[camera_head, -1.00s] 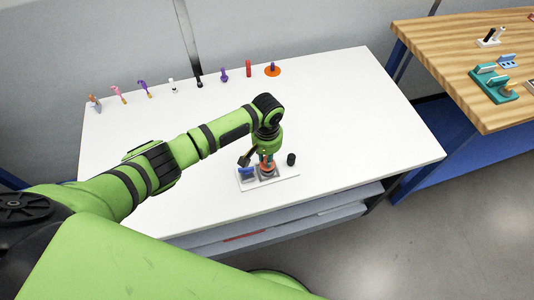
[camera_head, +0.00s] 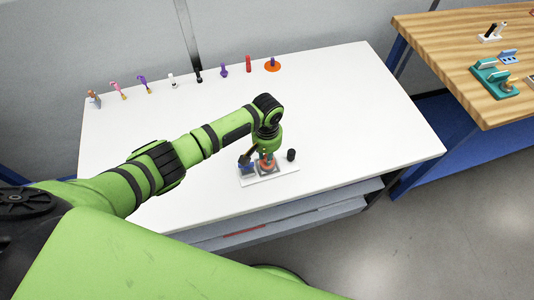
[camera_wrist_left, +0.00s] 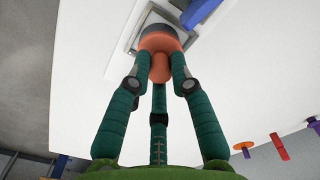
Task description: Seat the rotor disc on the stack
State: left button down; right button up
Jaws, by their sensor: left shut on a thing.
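My left gripper (camera_head: 266,156) points down over a white base plate (camera_head: 286,174) near the table's front edge. Its dark green fingers are shut on an orange rotor disc with a raised hub (camera_wrist_left: 160,66). In the left wrist view the disc lies directly over a dark grey round part of the stack (camera_wrist_left: 157,30) on a square grey mount. The disc covers most of that part, and I cannot tell whether they touch. The orange also shows in the head view (camera_head: 267,166), partly behind the fingers. My right gripper is not in view.
A blue part (camera_head: 247,170) stands on the plate just left of the stack. A black cylinder (camera_head: 291,155) stands at the right. Several small parts line the table's back edge, including a red cylinder (camera_head: 248,64) and an orange disc with a purple post (camera_head: 272,67). The table's middle is clear.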

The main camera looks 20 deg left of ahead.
pick_arm(q)
jog(key=shift+f, duration=0.25)
jog(key=c, duration=1)
grip_release()
jog(key=shift+c, duration=0.2)
notch_tip(320, 180, up, 12)
